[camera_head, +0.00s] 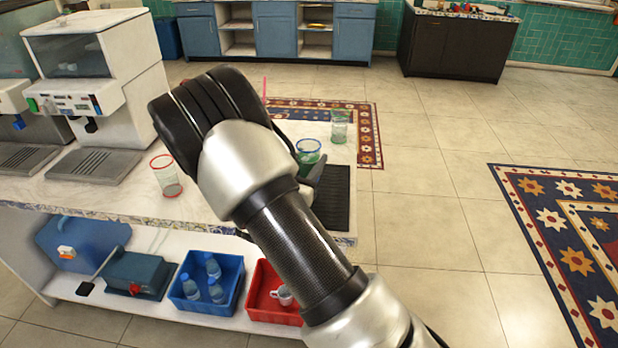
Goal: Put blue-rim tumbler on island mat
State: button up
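The blue-rim tumbler (308,155) is a clear greenish glass with a blue rim, upright near the right end of the white counter, at the far end of the black mat. My arm hides its lower part, so I cannot tell whether it rests on the mat or is held. The black ribbed mat (336,205) lies along the counter's right end, partly covered by my arm. My gripper (314,172) is mostly hidden behind my arm; a dark finger shows right beside the tumbler. I cannot see whether it is shut on it.
A red-rim tumbler (167,176) stands left of my arm on the counter (125,198). A green glass (339,126) stands near the far right corner. A coffee machine (100,75) fills the left side. Blue (232,295) and red (262,312) bins sit on the shelf below.

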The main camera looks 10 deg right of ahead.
jog(key=shift+f+b, duration=0.3)
jog(key=shift+f, duration=1.7)
jog(key=shift+f, duration=0.15)
jog(key=o, duration=1.1)
jog(key=shift+o, duration=0.2)
